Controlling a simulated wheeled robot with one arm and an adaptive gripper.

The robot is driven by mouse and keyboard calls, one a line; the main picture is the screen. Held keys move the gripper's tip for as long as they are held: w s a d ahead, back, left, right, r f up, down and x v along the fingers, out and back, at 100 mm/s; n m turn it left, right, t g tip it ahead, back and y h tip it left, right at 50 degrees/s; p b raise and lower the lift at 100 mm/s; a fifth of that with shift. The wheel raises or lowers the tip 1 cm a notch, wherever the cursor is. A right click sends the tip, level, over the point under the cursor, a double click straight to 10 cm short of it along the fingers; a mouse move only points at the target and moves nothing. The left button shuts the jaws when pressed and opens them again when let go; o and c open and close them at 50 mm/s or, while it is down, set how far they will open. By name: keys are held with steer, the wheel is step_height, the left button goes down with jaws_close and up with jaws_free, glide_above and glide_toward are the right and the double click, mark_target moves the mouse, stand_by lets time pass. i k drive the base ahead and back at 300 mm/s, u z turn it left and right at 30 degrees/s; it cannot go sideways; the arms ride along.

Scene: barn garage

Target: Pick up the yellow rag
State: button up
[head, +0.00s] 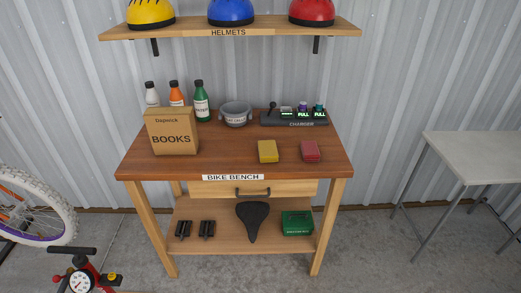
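A small yellow folded block, which looks like the yellow rag (268,151), lies on the wooden top of the bike bench (220,158), right of the middle and near the front edge. A similar red one (310,151) lies a short way to its right, apart from it. Nothing covers the yellow rag. My gripper is not in view.
A cardboard box marked BOOKS (173,133) stands at the bench's left, with bottles behind it. A grey bowl (235,114) and a charger (294,117) stand behind the rag. A helmet shelf (170,31) hangs above. A floor pump (82,281) stands front left.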

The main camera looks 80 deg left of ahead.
mark_target(268, 149)
steer(key=u, duration=2.5)
